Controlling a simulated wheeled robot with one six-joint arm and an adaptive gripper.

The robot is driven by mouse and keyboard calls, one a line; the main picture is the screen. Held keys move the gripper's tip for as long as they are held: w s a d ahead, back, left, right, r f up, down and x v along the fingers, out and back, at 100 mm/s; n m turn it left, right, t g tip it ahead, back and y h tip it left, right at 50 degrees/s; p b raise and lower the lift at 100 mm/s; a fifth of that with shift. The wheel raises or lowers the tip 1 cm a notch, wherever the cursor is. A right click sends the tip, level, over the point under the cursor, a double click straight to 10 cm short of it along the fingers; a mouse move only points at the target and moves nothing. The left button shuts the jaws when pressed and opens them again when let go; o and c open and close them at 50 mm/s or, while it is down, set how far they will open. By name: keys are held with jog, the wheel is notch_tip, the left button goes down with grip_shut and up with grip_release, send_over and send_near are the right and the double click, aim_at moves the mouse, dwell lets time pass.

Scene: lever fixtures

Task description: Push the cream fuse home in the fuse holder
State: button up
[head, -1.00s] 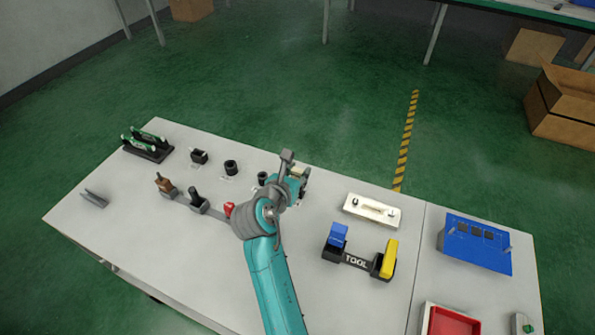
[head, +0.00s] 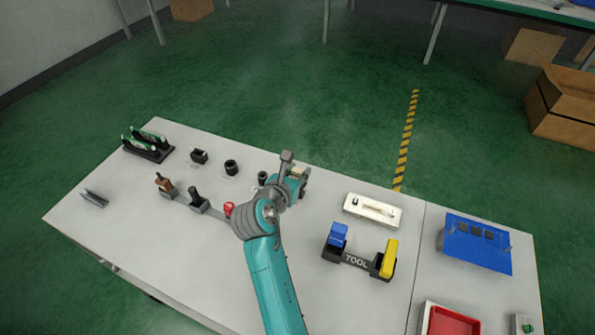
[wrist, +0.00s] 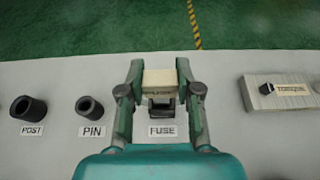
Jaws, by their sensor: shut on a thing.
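The cream fuse (wrist: 160,79) is between the two fingers of my gripper (wrist: 160,74) in the wrist view, and the gripper is shut on it. The black fuse holder (wrist: 162,106) shows just on the near side of the fuse, behind a label reading FUSE (wrist: 162,131). The fuse overlaps the holder in this view; I cannot tell how deep it sits or whether it touches. In the head view a small cream part of the fuse (head: 301,171) shows beside my gripper, and my arm hides the holder.
Black round sockets labelled PIN (wrist: 89,108) and POST (wrist: 29,109) stand left of the holder. A pale fixture (wrist: 278,92) stands to the right. A red-topped lever (head: 229,209) is close to my arm.

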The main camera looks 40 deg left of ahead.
jog(key=shift+f, duration=1.5)
jog(key=shift+f, duration=0.3)
jog(key=shift+s+d+f, duration=0.1)
jog(key=shift+s+f, duration=0.05)
jog(key=shift+f, duration=0.35)
jog(key=shift+r, duration=1.35)
jog(key=shift+r, duration=0.1)
dwell(0.7)
jog(key=shift+f, duration=0.9)
